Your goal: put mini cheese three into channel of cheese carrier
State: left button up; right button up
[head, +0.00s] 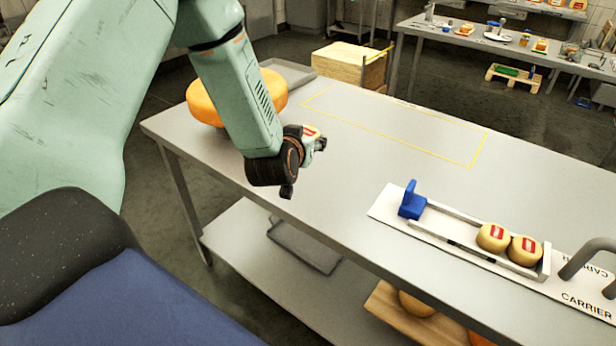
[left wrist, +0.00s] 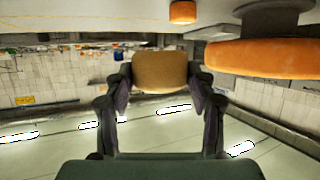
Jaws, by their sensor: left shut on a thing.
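My left gripper (head: 306,148) is shut on a small cheese with a red label (head: 312,131), held over the left part of the table. In the left wrist view the small cheese (left wrist: 160,72) sits between the two fingers (left wrist: 160,88). The cheese carrier (head: 385,205) lies on the table at the right, well apart from the gripper. Its channel (head: 450,222) holds two mini cheeses, one (head: 493,237) beside the other (head: 525,251), at the right end. A blue block (head: 411,203) stands at the channel's left end. The channel between is bare. My right gripper does not show.
A large orange cheese wheel (head: 203,101) stands at the table's far left, partly behind my arm, near a grey tray (head: 290,72). A yellow outline (head: 470,160) marks bare table at the back. A grey handle (head: 590,252) rises at the carrier's right.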

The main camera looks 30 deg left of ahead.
aim_at(306, 183)
pick_arm(q)
jog(key=shift+w+a+f, duration=0.25)
jog(key=shift+w+f, duration=0.05)
jog(key=shift+w, duration=0.05)
jog(key=shift+w+f, duration=0.1)
jog(key=shift+f, duration=0.1)
notch_tip(306, 183, down, 8)
jog(key=shift+r+b, duration=0.1)
jog(key=shift+b, duration=0.4)
jog(key=shift+s+d+f, duration=0.25)
jog(key=shift+f, duration=0.25)
jog(key=shift+a, duration=0.1)
jog(key=shift+w+f, duration=0.1)
jog(key=shift+f, duration=0.1)
jog(key=o, duration=0.9)
jog(key=shift+c, duration=0.2)
jog(key=o, duration=0.4)
jog(key=shift+r, duration=0.1)
jog(key=shift+c, duration=0.2)
